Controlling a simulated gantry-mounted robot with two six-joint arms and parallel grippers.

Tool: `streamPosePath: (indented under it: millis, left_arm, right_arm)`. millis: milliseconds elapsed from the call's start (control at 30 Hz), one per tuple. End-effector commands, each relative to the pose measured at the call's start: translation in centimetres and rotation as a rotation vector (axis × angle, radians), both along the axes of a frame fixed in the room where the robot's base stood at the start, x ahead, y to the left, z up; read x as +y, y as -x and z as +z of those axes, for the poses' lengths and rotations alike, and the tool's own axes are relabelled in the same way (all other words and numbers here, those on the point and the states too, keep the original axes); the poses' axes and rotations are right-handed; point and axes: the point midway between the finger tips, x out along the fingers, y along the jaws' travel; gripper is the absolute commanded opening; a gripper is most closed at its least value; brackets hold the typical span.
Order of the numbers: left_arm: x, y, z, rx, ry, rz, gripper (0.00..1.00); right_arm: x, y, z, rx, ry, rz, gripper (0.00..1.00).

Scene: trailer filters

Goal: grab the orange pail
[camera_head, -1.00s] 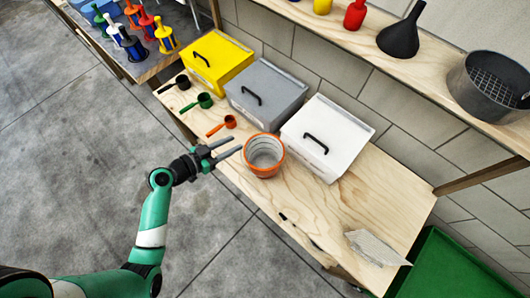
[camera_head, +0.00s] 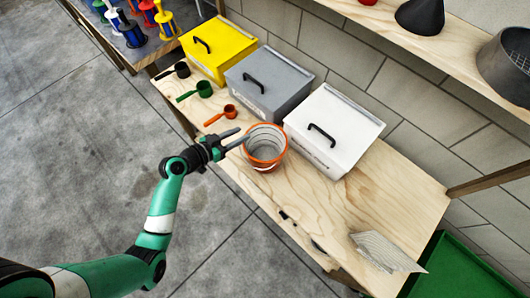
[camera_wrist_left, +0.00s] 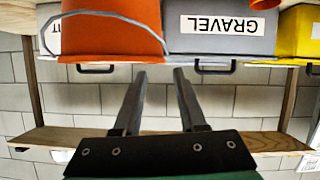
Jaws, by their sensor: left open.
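The orange pail (camera_head: 267,167) stands upright and open on the wooden bench, in front of the white and grey boxes. Its inside looks pale grey. My left gripper (camera_head: 243,136) is open and empty, with its fingertips at the pail's left side in the head view; I cannot tell whether they touch it. In the left wrist view the picture is upside down. There the pail (camera_wrist_left: 110,32) fills the upper left with its wire handle hanging along it, and the open left fingers (camera_wrist_left: 159,72) point towards its edge. My right gripper is not in view.
White (camera_head: 335,125), grey (camera_head: 270,80) and yellow (camera_head: 220,50) lidded boxes line the bench (camera_head: 330,215) behind. Black, green and orange scoops (camera_head: 228,112) lie to the left. A loose thin board (camera_head: 385,252) lies at the right end. A shelf (camera_head: 440,50) overhangs the back.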

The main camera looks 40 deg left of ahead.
Motion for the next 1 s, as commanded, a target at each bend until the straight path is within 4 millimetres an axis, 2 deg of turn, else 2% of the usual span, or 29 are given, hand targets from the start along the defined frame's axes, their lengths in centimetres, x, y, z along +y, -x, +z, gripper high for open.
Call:
streamPosePath:
  millis: [200,300,533,567,767,1000]
  left_arm:
    - [-0.6,-3.2,-1.6,0.000,-0.001,-0.004,0.41]
    - [-0.7,-4.3,-2.0,0.000,-0.001,-0.001,0.41]
    - [-0.6,-4.5,-1.9,0.000,-0.001,0.000,0.41]
    - [-0.6,-4.5,-1.9,0.000,-0.001,0.000,0.37]
    - [-0.6,-4.4,-1.9,0.000,-0.001,0.000,0.01]
    - [-0.6,-4.4,-2.0,0.000,-0.001,0.000,0.00]
  right_arm:
    - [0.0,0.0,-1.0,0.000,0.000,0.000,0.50]
    - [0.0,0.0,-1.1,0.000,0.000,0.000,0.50]
    - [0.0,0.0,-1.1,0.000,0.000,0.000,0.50]
    - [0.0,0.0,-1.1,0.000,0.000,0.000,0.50]
    - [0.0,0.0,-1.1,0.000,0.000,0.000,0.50]
    - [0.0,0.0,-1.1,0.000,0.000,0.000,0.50]
